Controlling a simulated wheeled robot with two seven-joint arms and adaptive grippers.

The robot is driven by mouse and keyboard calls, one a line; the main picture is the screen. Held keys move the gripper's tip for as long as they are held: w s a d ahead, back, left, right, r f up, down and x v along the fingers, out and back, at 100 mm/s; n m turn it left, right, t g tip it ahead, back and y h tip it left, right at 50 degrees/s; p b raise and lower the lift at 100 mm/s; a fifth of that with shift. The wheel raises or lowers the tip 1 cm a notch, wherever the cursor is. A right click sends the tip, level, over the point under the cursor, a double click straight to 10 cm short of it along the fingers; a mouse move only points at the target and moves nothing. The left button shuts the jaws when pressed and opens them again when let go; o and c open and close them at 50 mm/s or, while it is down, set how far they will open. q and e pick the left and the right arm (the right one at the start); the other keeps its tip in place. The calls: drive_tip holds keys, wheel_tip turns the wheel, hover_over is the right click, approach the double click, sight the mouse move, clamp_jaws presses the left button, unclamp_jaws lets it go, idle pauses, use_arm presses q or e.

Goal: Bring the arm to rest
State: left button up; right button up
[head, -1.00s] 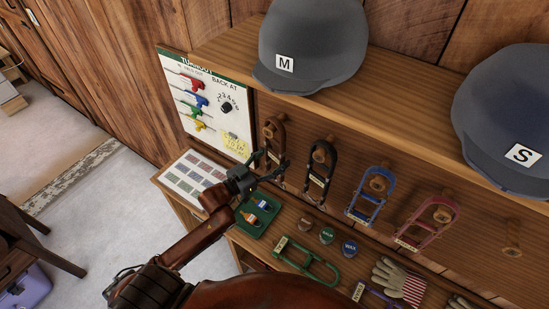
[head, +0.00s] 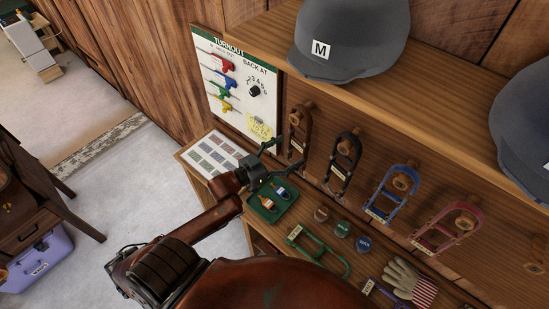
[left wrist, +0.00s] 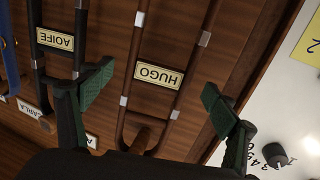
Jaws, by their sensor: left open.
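My left gripper (head: 287,156) is open and empty in the head view, in front of the wall panel near the leftmost brown halter (head: 299,130). My left arm (head: 195,222) reaches up to it from the bottom. My right gripper is not in view.
More halters, black (head: 343,160), blue (head: 391,195) and red (head: 447,226), hang on pegs to the right. A turnout board (head: 236,88) stands behind left. Below are a green tray (head: 270,216) with bottles, a green halter and gloves (head: 411,282). A helmet shelf (head: 400,105) overhangs. Open floor lies left.

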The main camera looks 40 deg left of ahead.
use_arm(q)
drive_tip(key=v, duration=0.8)
